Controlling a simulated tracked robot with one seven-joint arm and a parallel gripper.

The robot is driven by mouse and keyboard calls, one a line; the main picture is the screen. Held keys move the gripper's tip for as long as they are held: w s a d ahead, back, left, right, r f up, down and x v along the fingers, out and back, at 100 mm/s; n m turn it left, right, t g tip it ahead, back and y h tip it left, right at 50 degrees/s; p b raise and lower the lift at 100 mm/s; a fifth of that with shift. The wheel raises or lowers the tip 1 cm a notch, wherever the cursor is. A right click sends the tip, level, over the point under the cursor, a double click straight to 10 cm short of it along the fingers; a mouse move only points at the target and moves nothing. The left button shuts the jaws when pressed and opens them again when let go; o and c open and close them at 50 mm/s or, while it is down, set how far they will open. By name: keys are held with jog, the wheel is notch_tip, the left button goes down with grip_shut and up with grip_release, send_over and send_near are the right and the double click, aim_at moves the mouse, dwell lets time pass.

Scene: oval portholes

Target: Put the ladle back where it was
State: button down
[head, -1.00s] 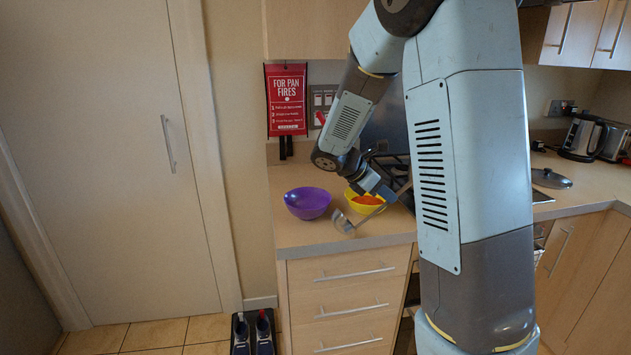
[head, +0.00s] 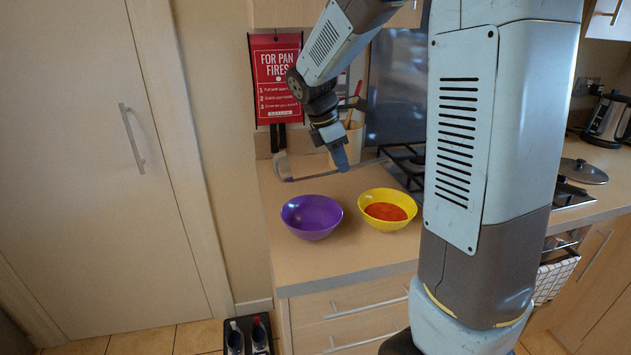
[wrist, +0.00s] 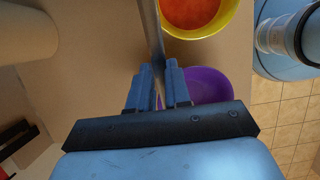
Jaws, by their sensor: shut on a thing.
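The ladle (head: 312,177) is grey metal. My gripper (head: 341,161) is shut on its handle, holding it above the back of the counter. The ladle's bowl (head: 281,165) hangs to the left, in front of the wall beneath the red sign. In the wrist view the handle (wrist: 151,30) runs up from between my gripper's blue fingers (wrist: 158,88); the ladle's bowl is not visible there. A yellow bowl (head: 376,198) with red food in it (head: 385,211) stands on the counter, beside an empty purple bowl (head: 312,216). Both bowls also show in the wrist view.
A beige utensil pot (head: 353,140) with a red-handled utensil stands behind my gripper. The hob (head: 408,163) is to the right, partly hidden by my arm. The counter's front left (head: 290,268) is clear.

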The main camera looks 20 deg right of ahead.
jog(key=w+f, duration=0.3)
jog(key=w, duration=0.1)
jog(key=w+f, duration=0.3)
jog(key=w, duration=0.2)
jog(key=w+d+f, duration=0.1)
jog(key=w+f, duration=0.1)
jog(key=w, duration=0.3)
jog(key=shift+d+f, duration=0.1)
jog(key=shift+f, duration=0.3)
jog(key=shift+w+f, duration=0.35)
jog(key=shift+f, duration=1.7)
jog(key=c, duration=1.1)
grip_release()
jog(key=shift+o, duration=0.2)
jog(key=v, duration=1.2)
